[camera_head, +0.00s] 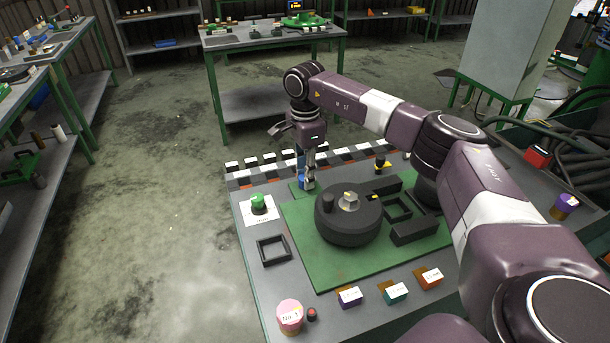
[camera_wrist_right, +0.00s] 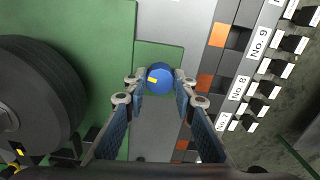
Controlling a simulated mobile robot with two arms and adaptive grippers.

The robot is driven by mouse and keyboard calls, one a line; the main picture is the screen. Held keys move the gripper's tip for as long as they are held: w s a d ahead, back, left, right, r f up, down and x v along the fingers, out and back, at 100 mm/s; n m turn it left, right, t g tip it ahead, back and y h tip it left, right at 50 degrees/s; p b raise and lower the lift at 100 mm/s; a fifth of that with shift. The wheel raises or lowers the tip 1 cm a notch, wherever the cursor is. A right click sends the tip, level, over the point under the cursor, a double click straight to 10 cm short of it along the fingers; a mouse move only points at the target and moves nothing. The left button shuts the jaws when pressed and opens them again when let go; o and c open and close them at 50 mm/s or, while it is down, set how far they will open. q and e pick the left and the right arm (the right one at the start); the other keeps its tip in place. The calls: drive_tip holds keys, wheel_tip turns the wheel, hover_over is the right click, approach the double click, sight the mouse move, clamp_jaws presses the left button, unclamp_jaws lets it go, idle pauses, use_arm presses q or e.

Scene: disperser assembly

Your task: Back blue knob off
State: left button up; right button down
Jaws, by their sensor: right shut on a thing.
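The blue knob (camera_wrist_right: 160,79) is round with a yellow mark and sits between the fingertips of my right gripper (camera_wrist_right: 160,82) in the right wrist view. The gripper is shut on it, one finger on each side. Below it is a small green plate (camera_wrist_right: 150,56). In the head view my right gripper (camera_head: 307,182) points down at the back left of the green mat (camera_head: 310,262), beside the black round disperser body (camera_head: 345,232). The fingers mostly hide the knob there, and I cannot tell whether it is seated or lifted. My left gripper is out of view.
A green button (camera_head: 258,203) on a white plate and a black square frame (camera_head: 273,250) lie to the left. Black blocks (camera_head: 411,229) stand right of the body. A pink cup (camera_head: 289,316) and several coloured blocks (camera_head: 350,297) line the front.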

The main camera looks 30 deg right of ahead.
drive_tip(key=shift+w+r, duration=0.15)
idle(0.4)
drive_tip(key=c, duration=1.9)
unclamp_jaws()
drive_tip(key=shift+c, duration=0.2)
drive_tip(key=o, duration=0.3)
drive_tip(key=shift+o, duration=0.2)
wheel_tip(320, 180, up, 12)
